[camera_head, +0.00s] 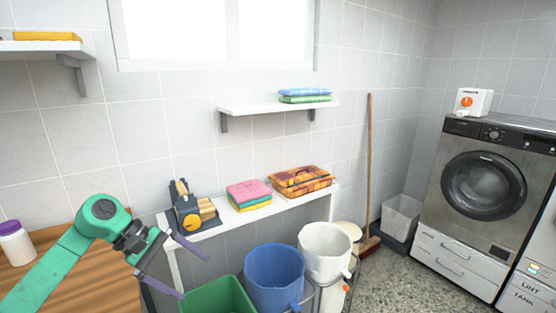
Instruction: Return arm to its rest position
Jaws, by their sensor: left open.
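My left arm comes in from the lower left in green. My left gripper (183,270) is open and empty, with its two dark fingers apart. It hangs in front of the left end of the white bench, above and left of the green bin. Nothing is between the fingers. My right gripper is not in view.
A wooden counter (85,279) with a white bottle (14,243) lies by my left arm. Green (217,298), blue (274,279) and white (325,250) bins stand below the white bench (232,215), which bears folded towels (249,193). A washer (483,185) stands right.

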